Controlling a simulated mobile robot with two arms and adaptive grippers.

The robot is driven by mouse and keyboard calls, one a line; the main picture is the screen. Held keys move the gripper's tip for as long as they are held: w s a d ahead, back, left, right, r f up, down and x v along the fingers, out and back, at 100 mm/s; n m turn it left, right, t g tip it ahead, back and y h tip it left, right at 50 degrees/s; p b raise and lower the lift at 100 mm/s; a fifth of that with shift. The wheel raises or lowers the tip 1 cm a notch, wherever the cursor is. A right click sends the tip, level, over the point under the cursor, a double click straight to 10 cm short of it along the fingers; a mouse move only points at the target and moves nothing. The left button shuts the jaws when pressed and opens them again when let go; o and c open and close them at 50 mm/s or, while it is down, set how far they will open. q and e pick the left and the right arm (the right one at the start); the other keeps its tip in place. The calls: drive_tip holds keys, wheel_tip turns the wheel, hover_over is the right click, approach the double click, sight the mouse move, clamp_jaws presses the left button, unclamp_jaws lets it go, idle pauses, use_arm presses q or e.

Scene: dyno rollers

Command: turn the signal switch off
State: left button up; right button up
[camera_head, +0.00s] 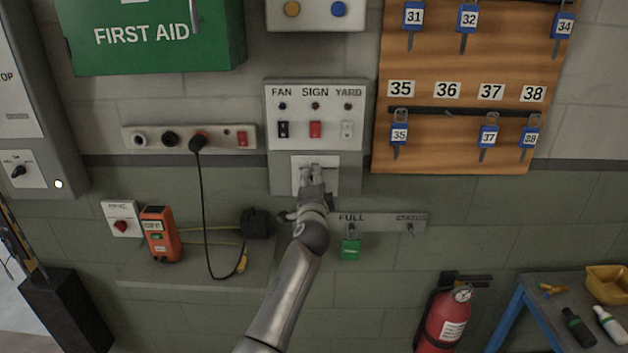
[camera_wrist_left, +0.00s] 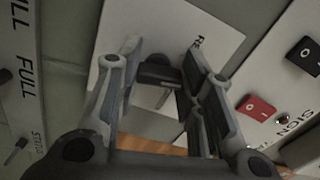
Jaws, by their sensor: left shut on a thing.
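A white switch plate (camera_head: 299,172) sits at the bottom of the grey wall panel, below the FAN, SIGN and YARD switches. My left gripper (camera_head: 313,173) is at this plate and covers most of it. The plate also shows in the left wrist view (camera_wrist_left: 225,40), where my left gripper (camera_wrist_left: 163,85) is shut on a dark switch lever (camera_wrist_left: 158,74) that stands out from it. A few letters show on the plate, but its full label is hidden, so I cannot read it as the signal switch. My right gripper is not in view.
Above are the black FAN switch (camera_head: 283,129), red SIGN switch (camera_head: 315,129) and pale YARD switch (camera_head: 347,129). A hook strip (camera_head: 385,221) with a green tag is close below right. A shelf (camera_head: 190,272) with an orange device (camera_head: 160,234) is lower left.

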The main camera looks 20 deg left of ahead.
use_arm(q)
drive_tip(key=shift+a+r+m+p, duration=0.1)
drive_tip(key=shift+m+p, duration=0.3)
drive_tip(key=shift+m, duration=0.8)
drive_tip(key=o, duration=1)
drive_tip(key=shift+w, duration=0.1)
drive_tip(key=shift+o, duration=0.2)
drive_tip(key=v, duration=1.2)
